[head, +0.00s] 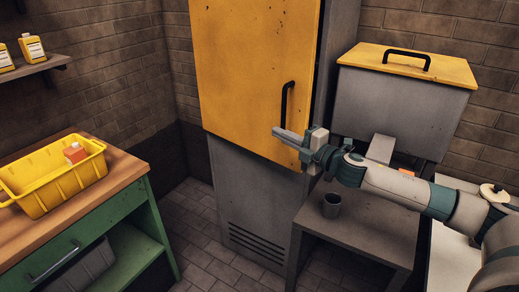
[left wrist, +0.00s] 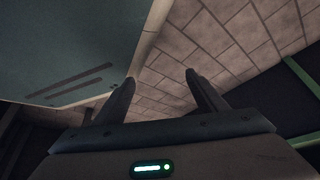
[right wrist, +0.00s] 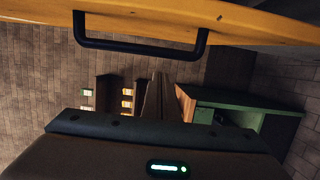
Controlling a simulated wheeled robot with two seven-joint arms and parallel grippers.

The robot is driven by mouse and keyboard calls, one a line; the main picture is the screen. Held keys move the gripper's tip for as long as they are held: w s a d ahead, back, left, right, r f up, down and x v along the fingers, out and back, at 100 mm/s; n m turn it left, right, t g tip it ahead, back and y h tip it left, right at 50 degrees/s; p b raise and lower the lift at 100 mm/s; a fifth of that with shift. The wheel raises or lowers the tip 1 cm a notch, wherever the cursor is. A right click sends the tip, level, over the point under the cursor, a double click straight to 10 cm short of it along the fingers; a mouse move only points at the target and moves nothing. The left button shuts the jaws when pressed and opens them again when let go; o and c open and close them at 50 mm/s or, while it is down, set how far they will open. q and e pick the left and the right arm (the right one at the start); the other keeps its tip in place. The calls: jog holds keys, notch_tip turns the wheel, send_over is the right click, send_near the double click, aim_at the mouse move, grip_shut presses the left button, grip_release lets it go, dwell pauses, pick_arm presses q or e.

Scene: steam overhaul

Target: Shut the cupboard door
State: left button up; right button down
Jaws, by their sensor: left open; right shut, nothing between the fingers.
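The tall grey cupboard (head: 250,195) has a yellow door (head: 240,70) with a black bar handle (head: 287,105) near its right edge. A dark strip shows between that edge and the grey side; I cannot tell how wide the gap is. My right gripper (head: 277,132) is shut and empty in front of the door, by the handle's lower end. In the right wrist view its closed fingers (right wrist: 160,94) point past the handle (right wrist: 140,45), apart from it, alongside the door face (right wrist: 240,20). My left gripper (left wrist: 163,84) is open and empty above floor tiles, outside the head view.
A grey bin with a yellow lid (head: 405,62) stands right of the cupboard, behind my right arm. At left, a green bench (head: 110,220) carries a yellow crate (head: 50,190). Tiled floor lies between.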

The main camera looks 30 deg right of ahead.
aim_at(293, 128)
jog(key=d, duration=0.1)
jog(key=w+d, duration=0.1)
jog(key=d, duration=0.1)
jog(key=d+b, duration=0.1)
jog(key=d, duration=0.1)
jog(key=shift+w+d, duration=0.1)
jog(key=shift+w, duration=0.2)
pick_arm(q)
jog(key=shift+t+h, duration=0.3)
jog(key=shift+t, duration=0.4)
jog(key=w, duration=0.1)
jog(key=w+d+r, duration=0.1)
jog(key=w, duration=0.2)
jog(key=shift+w+d+r, duration=0.25)
jog(key=shift+d, duration=0.15)
jog(key=shift+a, duration=0.1)
